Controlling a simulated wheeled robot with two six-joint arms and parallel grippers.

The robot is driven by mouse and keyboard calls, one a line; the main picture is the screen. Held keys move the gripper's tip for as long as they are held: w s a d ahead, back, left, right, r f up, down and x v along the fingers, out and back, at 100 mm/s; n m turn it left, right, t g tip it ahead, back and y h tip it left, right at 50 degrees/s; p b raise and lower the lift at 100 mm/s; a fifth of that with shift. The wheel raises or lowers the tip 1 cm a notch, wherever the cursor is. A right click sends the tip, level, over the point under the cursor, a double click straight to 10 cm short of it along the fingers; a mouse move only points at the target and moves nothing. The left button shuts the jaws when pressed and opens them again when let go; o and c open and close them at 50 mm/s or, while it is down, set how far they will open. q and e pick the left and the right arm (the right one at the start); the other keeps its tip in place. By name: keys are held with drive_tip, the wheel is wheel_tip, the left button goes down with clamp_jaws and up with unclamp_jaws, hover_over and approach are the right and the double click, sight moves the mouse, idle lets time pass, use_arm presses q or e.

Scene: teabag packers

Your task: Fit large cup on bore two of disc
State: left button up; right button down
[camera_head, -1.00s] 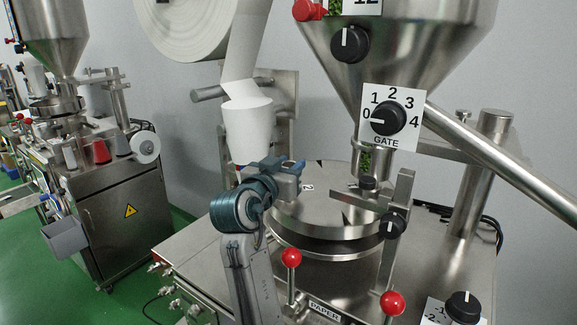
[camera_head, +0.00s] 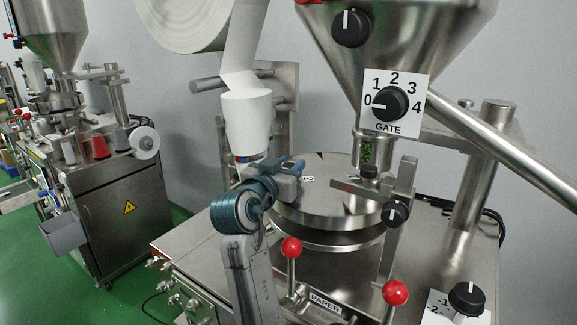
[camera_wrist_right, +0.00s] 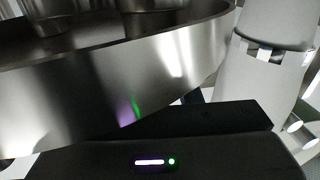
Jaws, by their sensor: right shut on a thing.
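The steel disc (camera_head: 330,210) lies on the machine top under the hopper, with a small label "2" (camera_head: 308,178) on its upper face. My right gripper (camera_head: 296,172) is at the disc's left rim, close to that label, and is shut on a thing. The large cup itself cannot be made out; the gripper hides what it holds. In the right wrist view a curved steel wall (camera_wrist_right: 130,85) fills much of the picture, very close to the camera. Whether the held thing touches the disc cannot be told. My left gripper is not in view.
The white paper tube (camera_head: 247,118) hangs just behind and left of my right gripper. A steel post with a black knob (camera_head: 395,213) stands over the disc's right side. Red-balled levers (camera_head: 291,247) rise in front. The hopper (camera_head: 425,35) is overhead.

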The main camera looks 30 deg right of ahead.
drive_tip(key=shift+f+b, duration=0.4)
drive_tip(key=shift+f, duration=0.2)
drive_tip(key=c, duration=0.9)
unclamp_jaws()
drive_tip(key=shift+c, duration=0.2)
